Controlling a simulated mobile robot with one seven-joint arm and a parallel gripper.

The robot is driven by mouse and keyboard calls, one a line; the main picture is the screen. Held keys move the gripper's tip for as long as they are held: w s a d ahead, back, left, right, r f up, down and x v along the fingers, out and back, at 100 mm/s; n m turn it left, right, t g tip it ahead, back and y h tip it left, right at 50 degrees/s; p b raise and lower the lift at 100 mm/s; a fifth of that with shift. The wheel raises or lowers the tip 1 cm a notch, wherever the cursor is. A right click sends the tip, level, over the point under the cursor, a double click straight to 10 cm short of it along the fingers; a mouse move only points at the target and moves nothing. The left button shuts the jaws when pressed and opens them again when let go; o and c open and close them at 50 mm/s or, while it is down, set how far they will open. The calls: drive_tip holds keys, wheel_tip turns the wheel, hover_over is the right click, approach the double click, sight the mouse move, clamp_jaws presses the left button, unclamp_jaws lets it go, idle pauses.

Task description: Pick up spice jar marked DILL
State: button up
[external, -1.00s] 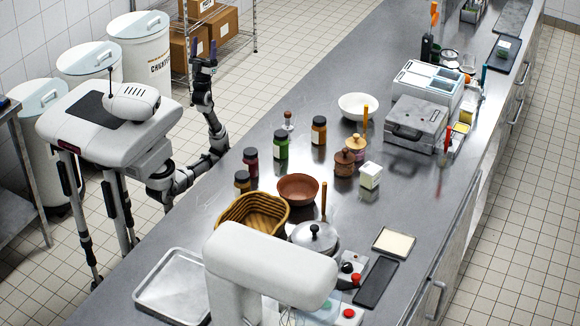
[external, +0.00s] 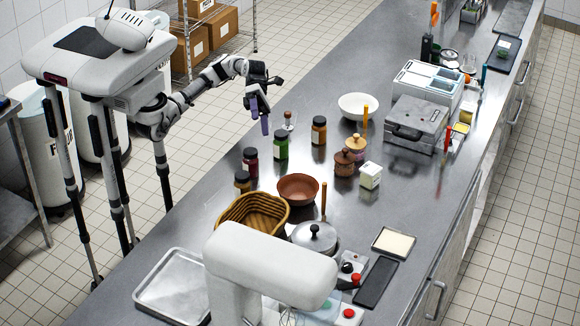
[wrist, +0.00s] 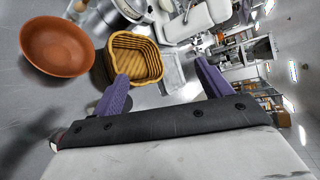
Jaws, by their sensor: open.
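Several spice jars with dark lids stand upright on the steel counter: a green one (external: 281,146), an orange-brown one (external: 319,132), a dark red one (external: 250,163) and an amber one (external: 242,183). Their labels are too small to read, so I cannot tell which is marked DILL. My gripper (external: 259,118) is open and empty, its purple fingers pointing down above the counter's left side, just behind the green jar. In the wrist view, the open fingers (wrist: 161,72) have nothing between them, and no jar shows clearly.
A brown bowl (external: 298,188) and a wicker basket (external: 235,217) stand in front of the jars. A small stoppered bottle (external: 289,121) is close to my gripper.

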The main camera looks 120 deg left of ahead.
drive_tip(key=w+a+f+n+g+y+p, duration=0.2)
drive_tip(key=a+f+g+y+p, duration=0.1)
drive_tip(key=a+f+y+p, duration=0.15)
drive_tip(key=n+g+y+p, duration=0.4)
drive_tip(key=g+y+p, duration=0.1)
drive_tip(key=y+p, duration=0.25)
hover_over(280, 133)
drive_tip(key=f, duration=0.3)
drive_tip(key=shift+d+f+h+p, duration=0.25)
drive_tip(key=shift+f+h+p, duration=0.05)
drive_tip(key=shift+f, duration=0.1)
wheel_tip(280, 133, down, 8)
drive_tip(key=b, duration=0.4)
drive_tip(key=shift+a+f, duration=0.1)
drive_tip(key=f, duration=0.2)
drive_tip(key=f+b, duration=0.1)
drive_tip(key=f, duration=0.1)
drive_tip(key=f+b, duration=0.1)
drive_tip(key=f, duration=0.1)
drive_tip(key=shift+w+a, duration=0.15)
drive_tip(key=shift+a, duration=0.1)
drive_tip(key=shift+r, duration=0.2)
drive_tip(key=c, duration=1.2)
